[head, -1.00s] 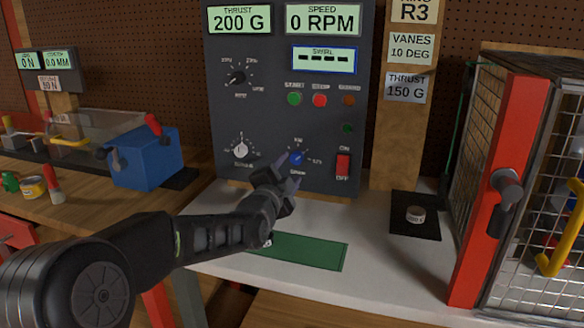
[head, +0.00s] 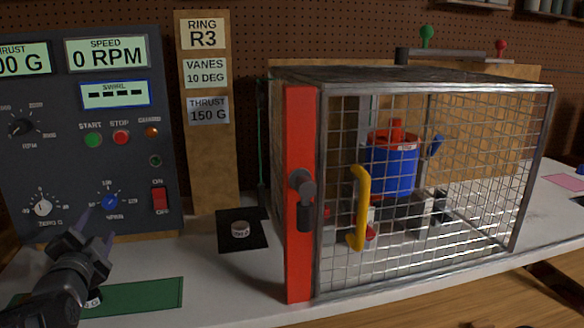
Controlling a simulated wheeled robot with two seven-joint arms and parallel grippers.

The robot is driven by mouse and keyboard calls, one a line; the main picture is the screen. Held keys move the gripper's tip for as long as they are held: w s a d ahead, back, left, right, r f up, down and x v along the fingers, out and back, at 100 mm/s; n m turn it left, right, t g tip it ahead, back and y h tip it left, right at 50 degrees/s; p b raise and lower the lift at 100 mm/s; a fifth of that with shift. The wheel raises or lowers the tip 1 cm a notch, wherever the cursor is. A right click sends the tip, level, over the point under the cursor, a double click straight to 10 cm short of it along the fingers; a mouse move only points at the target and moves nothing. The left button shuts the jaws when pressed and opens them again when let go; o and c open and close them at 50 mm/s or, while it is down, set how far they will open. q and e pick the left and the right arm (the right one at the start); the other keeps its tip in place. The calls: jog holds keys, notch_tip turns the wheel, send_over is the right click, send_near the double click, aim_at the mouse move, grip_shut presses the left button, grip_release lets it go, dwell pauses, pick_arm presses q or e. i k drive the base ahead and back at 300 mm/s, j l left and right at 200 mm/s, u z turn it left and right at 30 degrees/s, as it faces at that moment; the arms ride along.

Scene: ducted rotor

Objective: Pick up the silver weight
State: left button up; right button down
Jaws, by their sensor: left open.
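The silver weight (head: 240,229) is a small short cylinder standing upright on a black mat (head: 254,242), left of the cage. My left gripper (head: 95,221) is at the lower left, in front of the control panel's blue knob. Its fingers are apart with nothing between them, and it is well to the left of the weight. A small round pale object (head: 93,301) shows on the green mat (head: 150,296), partly hidden by my left gripper. My right gripper is not in view.
A wire cage (head: 430,265) with a red post (head: 299,255) and yellow handle (head: 358,205) stands right of the black mat, holding a blue and red rotor unit (head: 391,170). The control panel (head: 60,145) stands at left. White bench is clear between the mats.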

aim_at(240, 229)
jog(key=k+l, duration=0.25)
jog(key=k, duration=0.2)
jog(key=k+l, duration=0.2)
jog(key=k, duration=0.25)
